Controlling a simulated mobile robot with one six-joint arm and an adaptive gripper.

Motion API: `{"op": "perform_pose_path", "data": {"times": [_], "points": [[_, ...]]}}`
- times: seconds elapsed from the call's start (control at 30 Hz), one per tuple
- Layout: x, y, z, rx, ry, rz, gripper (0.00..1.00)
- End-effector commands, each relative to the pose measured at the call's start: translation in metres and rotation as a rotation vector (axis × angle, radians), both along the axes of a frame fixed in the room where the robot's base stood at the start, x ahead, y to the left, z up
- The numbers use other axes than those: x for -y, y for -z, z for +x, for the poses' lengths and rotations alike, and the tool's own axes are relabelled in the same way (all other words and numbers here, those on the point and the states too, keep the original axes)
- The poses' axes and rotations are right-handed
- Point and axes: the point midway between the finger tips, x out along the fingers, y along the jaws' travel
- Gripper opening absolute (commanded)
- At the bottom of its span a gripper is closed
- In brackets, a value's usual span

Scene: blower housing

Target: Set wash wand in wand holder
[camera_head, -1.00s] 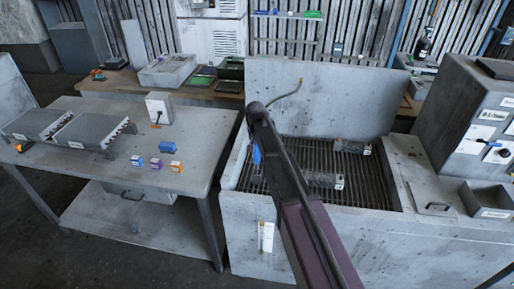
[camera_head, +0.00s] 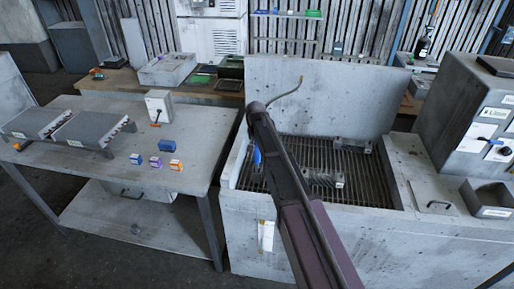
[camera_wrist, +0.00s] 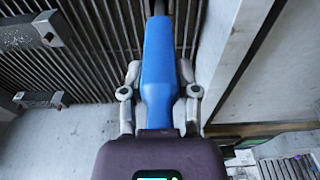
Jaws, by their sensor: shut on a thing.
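The wash wand's blue handle (camera_wrist: 158,60) runs up the middle of the wrist view. My gripper (camera_wrist: 159,82) is shut on it, with one finger on each side. In the head view a bit of the blue handle (camera_head: 257,156) shows at the left of my arm, over the wash basin's left side. A thin curved tube with a yellowish tip (camera_head: 290,92) rises behind my arm. It looks like the wand's far end, but its join to the handle is hidden. I cannot pick out the wand holder for certain.
The wash basin (camera_head: 240,210) has a slatted grate (camera_head: 365,185) bearing metal blocks (camera_head: 325,180) and a tall back panel (camera_head: 320,95). A table (camera_head: 100,125) at left holds finned units (camera_head: 93,132) and several small coloured blocks. A grey cabinet (camera_head: 455,110) and an open bin (camera_head: 487,198) stand at right.

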Motion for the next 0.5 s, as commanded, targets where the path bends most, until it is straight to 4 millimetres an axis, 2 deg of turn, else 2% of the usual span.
{"op": "perform_pose_path", "data": {"times": [0.5], "points": [[0.0,0.0059,0.0,0.0,0.0,0.0,0.0]]}}
